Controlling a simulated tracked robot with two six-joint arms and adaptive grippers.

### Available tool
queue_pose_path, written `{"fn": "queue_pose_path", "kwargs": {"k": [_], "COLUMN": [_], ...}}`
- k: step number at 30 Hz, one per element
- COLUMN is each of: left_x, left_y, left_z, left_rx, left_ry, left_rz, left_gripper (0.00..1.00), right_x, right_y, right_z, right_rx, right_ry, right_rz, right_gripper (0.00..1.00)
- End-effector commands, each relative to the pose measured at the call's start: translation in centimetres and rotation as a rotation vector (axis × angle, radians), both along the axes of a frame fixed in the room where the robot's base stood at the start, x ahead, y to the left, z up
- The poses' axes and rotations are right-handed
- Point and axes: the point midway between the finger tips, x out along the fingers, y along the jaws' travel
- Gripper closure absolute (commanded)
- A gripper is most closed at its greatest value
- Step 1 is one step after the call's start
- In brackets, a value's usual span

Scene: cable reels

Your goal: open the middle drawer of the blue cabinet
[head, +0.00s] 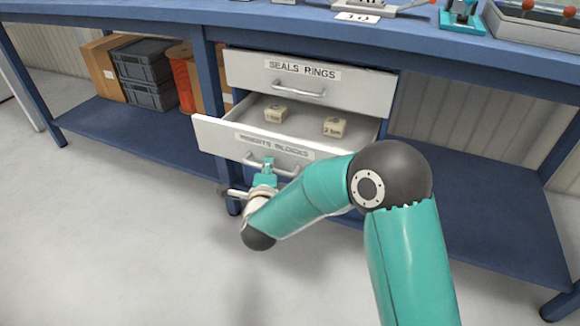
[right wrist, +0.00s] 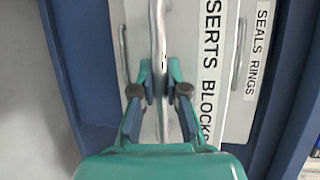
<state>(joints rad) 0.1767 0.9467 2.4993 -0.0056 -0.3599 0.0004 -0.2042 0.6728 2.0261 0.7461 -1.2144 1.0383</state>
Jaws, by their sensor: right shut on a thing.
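The middle drawer (head: 222,137) of the blue cabinet (head: 211,80) has a pale front labelled "INSERTS BLOCKS". It is pulled out, and its inside shows two small cream blocks, one on the left (head: 274,114) and one on the right (head: 334,127). My right gripper (head: 268,164) is at the drawer's front, shut on its metal handle (head: 292,171). In the right wrist view, the fingers (right wrist: 160,88) close around the handle bar (right wrist: 158,30), beside the label. My left gripper is not in view.
The top drawer (head: 295,78), labelled "SEALS RINGS", is shut above. Grey crates (head: 145,62), a cardboard box (head: 100,68) and an orange reel (head: 181,80) stand on the lower shelf (head: 120,130) at left. The floor (head: 100,240) in front is clear.

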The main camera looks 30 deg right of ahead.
Motion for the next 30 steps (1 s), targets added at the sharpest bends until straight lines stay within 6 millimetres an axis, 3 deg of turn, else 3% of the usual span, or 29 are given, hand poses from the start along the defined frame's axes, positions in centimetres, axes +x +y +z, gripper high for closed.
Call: {"fn": "queue_pose_path", "kwargs": {"k": [3,9,24,25,29,30], "left_x": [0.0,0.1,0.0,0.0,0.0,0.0], "left_y": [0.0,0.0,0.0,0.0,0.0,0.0], "left_z": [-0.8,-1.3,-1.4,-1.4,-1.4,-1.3], "left_rx": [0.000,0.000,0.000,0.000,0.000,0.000], "left_ry": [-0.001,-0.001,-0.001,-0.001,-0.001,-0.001], "left_rz": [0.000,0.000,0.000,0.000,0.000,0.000], "left_gripper": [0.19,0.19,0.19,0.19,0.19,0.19], "right_x": [-1.0,-2.2,-2.8,-2.8,-2.8,-2.8], "right_y": [1.8,3.4,3.5,3.5,3.5,3.5], "right_z": [-0.6,-0.5,-0.5,-0.5,-0.4,-0.4], "right_rx": [0.000,0.001,0.002,0.002,0.002,0.001], "right_ry": [0.009,0.011,0.012,0.012,0.010,0.009], "right_rz": [0.002,-0.001,-0.010,-0.010,-0.010,-0.010], "right_gripper": [1.00,1.00,1.00,0.84,0.62,0.61]}}
